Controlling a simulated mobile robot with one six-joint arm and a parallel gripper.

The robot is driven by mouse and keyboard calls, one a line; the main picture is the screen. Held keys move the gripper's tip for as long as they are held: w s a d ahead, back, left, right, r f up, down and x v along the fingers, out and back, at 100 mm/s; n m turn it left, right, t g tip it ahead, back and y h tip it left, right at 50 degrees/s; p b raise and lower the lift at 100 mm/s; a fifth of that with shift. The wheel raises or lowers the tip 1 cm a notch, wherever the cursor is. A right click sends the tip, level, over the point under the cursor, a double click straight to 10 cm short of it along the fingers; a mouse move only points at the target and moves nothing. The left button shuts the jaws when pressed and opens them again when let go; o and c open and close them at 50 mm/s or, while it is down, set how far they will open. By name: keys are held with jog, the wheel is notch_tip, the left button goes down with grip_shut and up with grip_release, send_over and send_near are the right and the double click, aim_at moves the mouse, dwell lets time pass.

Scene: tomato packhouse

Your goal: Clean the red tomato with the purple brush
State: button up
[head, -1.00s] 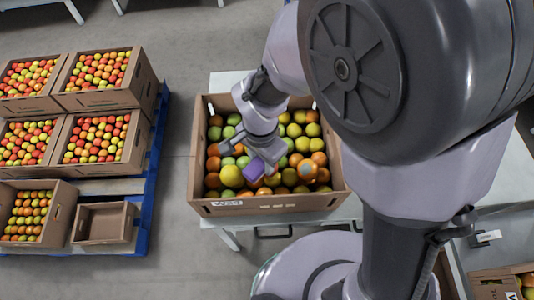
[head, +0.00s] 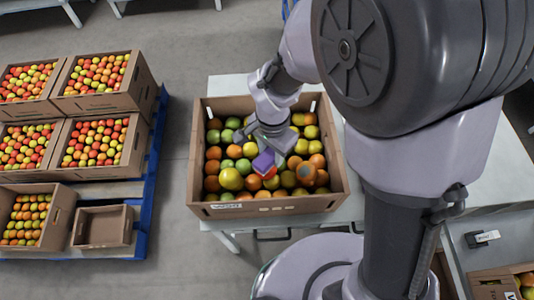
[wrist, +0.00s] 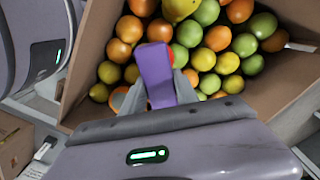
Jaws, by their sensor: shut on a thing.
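The purple brush (head: 263,162) is held in my gripper (head: 270,147), over the front middle of the large cardboard box of tomatoes. In the wrist view, the brush (wrist: 155,68) stands out beyond the jaws of my gripper (wrist: 161,92), which are shut on it. A red tomato (head: 271,183) shows just below the brush in the head view, partly covered by it. In the wrist view only a small part of the red tomato (wrist: 180,54) shows beside the brush. I cannot tell whether the brush touches it.
Green, yellow and orange tomatoes surround the red one in the cardboard box (head: 270,205). The box stands on a pale table (head: 356,208). A blue pallet (head: 152,190) with several full boxes and one small empty box (head: 102,227) lies at the left.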

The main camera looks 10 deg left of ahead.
jog(key=shift+r, duration=0.1)
notch_tip(320, 180, up, 6)
jog(key=p, duration=0.4)
jog(key=shift+p, duration=0.4)
jog(key=shift+d, duration=0.1)
